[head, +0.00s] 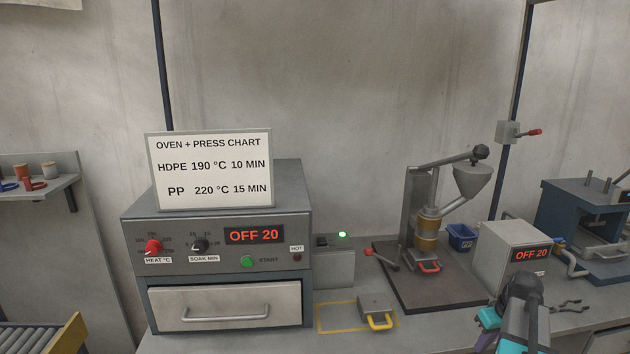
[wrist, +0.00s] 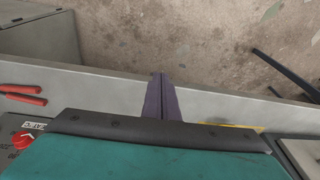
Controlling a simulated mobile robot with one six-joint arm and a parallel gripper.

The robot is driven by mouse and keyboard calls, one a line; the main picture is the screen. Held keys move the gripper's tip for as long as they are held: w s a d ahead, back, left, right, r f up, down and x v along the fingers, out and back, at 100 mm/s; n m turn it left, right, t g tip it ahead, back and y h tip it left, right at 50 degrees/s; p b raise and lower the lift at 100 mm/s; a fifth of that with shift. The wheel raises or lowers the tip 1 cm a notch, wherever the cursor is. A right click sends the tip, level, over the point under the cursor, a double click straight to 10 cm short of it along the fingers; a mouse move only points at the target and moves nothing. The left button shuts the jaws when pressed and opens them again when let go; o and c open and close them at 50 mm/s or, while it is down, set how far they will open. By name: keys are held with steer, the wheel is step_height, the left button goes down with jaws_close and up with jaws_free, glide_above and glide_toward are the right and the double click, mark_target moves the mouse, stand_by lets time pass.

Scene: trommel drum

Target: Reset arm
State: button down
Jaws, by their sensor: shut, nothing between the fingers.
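My gripper (wrist: 161,98) is shut and empty in the wrist view, its two dark fingers together, pointing out past a pale bench edge over the floor. A teal and dark part of my own wrist fills the bottom of that view and hides what lies under it. In the head view, my arm (head: 522,305) rises at the lower right in front of the bench. The fingers cannot be made out there.
The oven (head: 225,291) stands left of centre, drawer shut, display reading OFF 20. A hopper press (head: 427,230) and grey display box (head: 510,258) stand right. Red-handled pliers (wrist: 22,95) show in the wrist view.

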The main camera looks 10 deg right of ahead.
steer(key=s+a+f+g+y+b, duration=0.1)
steer(key=s+a+f+g, duration=0.1)
steer(key=a+f, duration=1)
steer(key=s+a+f+g, duration=0.2)
steer(key=a+f, duration=1)
steer(key=s+a+f+g+h, duration=0.1)
steer(key=s+a+f+g, duration=0.1)
steer(key=s+a+f, duration=0.6)
steer(key=s+a+f+g+b, duration=0.1)
steer(key=s+a+f+g, duration=0.1)
steer(key=s+a+f, duration=0.6)
steer(key=s, duration=0.5)
steer(key=shift+s+a+f+h+b, duration=0.15)
steer(key=shift+s+a+h+b, duration=0.15)
steer(key=shift+s+a+h, duration=0.1)
